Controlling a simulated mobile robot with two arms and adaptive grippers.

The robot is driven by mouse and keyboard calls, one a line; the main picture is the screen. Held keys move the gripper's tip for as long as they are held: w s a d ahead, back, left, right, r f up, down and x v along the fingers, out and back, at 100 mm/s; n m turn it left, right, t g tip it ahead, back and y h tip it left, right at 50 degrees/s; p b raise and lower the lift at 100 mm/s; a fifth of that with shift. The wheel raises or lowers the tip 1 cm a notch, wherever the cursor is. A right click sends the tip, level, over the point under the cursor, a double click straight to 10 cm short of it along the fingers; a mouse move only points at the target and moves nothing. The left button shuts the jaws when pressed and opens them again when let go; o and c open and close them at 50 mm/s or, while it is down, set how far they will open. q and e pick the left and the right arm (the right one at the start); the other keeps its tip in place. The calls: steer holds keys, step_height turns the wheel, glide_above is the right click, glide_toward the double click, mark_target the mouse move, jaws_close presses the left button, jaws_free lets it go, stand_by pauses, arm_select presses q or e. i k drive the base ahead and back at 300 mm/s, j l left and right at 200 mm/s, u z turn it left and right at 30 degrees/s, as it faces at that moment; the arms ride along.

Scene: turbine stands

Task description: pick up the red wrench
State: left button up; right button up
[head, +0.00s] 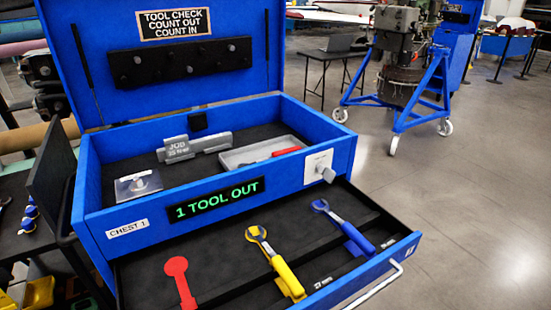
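In the head view, a tool with a red handle (286,151) lies in a shallow grey tray (232,160) in the top compartment of the blue tool chest (245,199). Its metal end is partly hidden by the tray's rim. In the open drawer (222,268) below, a flat red wrench shape (178,279) lies at the left; it looks like an empty tool outline, not a solid wrench. A yellow-handled wrench (275,262) and a blue-handled wrench (343,228) lie to its right. Neither of my grippers can be made out in the view.
The chest's lid stands open at the back. A lit display (217,200) reads "1 TOOL OUT". A grey JOB block (194,147) and a small metal plate (138,185) share the top compartment. A blue wheeled stand (400,97) is behind. Floor at right is clear.

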mark_target(274, 154)
steer(key=i+l+u, duration=0.2)
steer(key=l, duration=0.2)
steer(key=l+u, duration=0.2)
steer(key=l, duration=0.2)
steer(key=i+l+u, duration=0.2)
steer(key=l+u, duration=0.15)
steer(key=l, duration=0.35)
steer(key=i+l+u, duration=0.15)
steer(key=l+u, duration=0.25)
steer(key=l, duration=0.35)
steer(key=l+u, duration=0.35)
steer(key=l, duration=0.4)
steer(key=k+l+u, duration=0.1)
steer(key=l+u, duration=0.25)
steer(key=l, duration=0.45)
steer(key=k+l+u, duration=0.15)
steer(key=l+u, duration=0.2)
steer(key=l, duration=0.4)
